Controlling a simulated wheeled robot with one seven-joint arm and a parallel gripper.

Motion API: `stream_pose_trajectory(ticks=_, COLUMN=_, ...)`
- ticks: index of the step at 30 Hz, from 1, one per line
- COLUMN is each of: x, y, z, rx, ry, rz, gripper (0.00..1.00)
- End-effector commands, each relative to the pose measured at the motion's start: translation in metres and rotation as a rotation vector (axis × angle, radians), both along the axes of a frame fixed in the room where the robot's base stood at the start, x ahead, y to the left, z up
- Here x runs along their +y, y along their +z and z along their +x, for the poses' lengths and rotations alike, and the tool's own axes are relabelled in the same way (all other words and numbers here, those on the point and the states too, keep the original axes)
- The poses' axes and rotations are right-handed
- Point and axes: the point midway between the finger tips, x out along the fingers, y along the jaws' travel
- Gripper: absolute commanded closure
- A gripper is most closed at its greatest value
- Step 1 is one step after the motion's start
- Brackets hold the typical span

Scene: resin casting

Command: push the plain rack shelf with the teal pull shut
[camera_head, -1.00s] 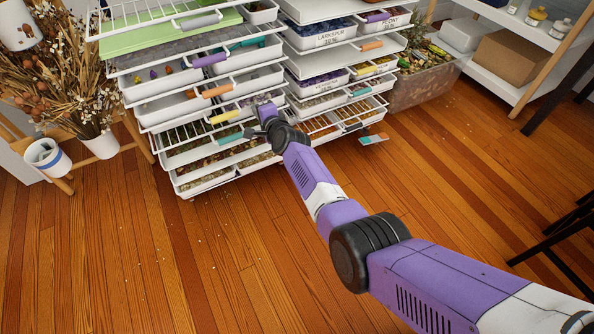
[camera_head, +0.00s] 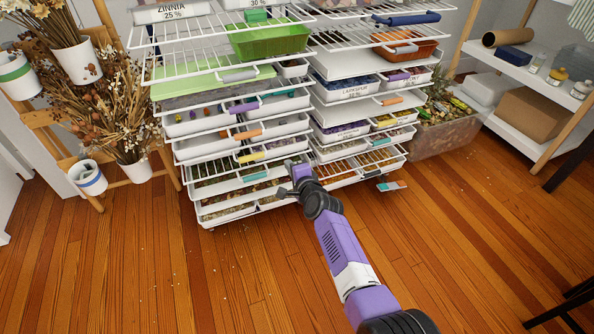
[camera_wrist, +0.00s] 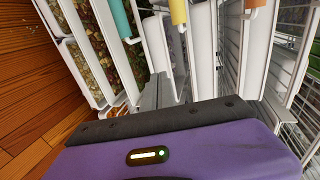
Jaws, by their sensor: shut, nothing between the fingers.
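The shelf with the teal pull (camera_head: 255,176) is low in the left column of the rack, under the tray with the yellow pull (camera_head: 251,157). It holds brownish pieces, and its front stands out toward me. Its teal pull also shows at the top of the wrist view (camera_wrist: 120,18). My gripper (camera_head: 290,163) is at the front of the rack, just right of that pull in the head view. Its grey fingers (camera_wrist: 160,93) are together and empty, near the white tray fronts. I cannot tell whether they touch the shelf.
A right column of shelves stands beside it, with another teal pull (camera_head: 372,172) low down. Orange (camera_head: 248,134) and purple (camera_head: 243,107) pulls sit higher on the left. Dried flowers (camera_head: 110,120) stand at left.

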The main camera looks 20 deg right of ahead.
Motion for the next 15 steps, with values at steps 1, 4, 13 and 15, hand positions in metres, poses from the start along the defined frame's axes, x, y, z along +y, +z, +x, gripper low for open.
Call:
stream_pose_trajectory(ticks=1, x=0.000, y=0.004, z=-0.006, rx=0.001, ry=0.000, rz=-0.001, gripper=1.00)
stream_pose_trajectory(ticks=4, x=0.000, y=0.007, z=-0.015, rx=0.001, ry=0.000, rz=-0.001, gripper=1.00)
stream_pose_trajectory(ticks=13, x=0.000, y=0.015, z=-0.041, rx=0.002, ry=0.000, rz=0.000, gripper=1.00)
stream_pose_trajectory(ticks=15, x=0.000, y=0.016, z=-0.046, rx=0.001, ry=0.001, rz=0.000, gripper=1.00)
